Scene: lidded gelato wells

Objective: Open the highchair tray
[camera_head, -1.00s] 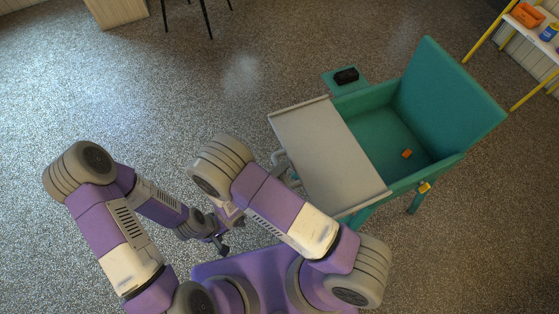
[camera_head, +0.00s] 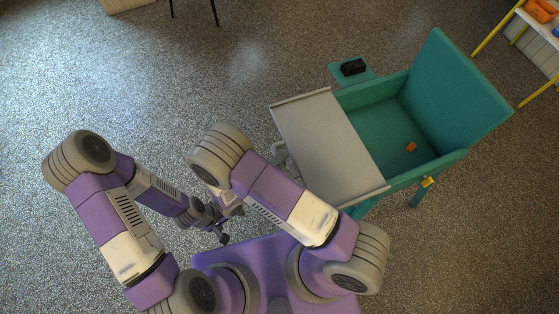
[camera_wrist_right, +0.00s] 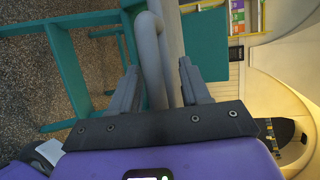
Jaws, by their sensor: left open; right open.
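The teal highchair (camera_head: 470,85) stands at right in the head view. Its pale grey tray (camera_head: 325,145) lies across the front of the seat. A bent grey handle (camera_head: 280,152) sticks out from the tray's near side; it also shows as a looped bar in the right wrist view (camera_wrist_right: 155,60). My right gripper (camera_wrist_right: 158,88) is open, with the handle bar between its fingers; I cannot tell whether they touch it. In the head view my right arm hides this gripper. My left gripper (camera_head: 222,236) is low beside my base, away from the chair.
A small orange block (camera_head: 411,147) lies on the seat. A black item (camera_head: 353,67) sits on a side shelf of the chair. A yellow piece (camera_head: 428,182) is on the chair's near side. A yellow-framed rack (camera_head: 500,30) stands at top right. The floor at left is open.

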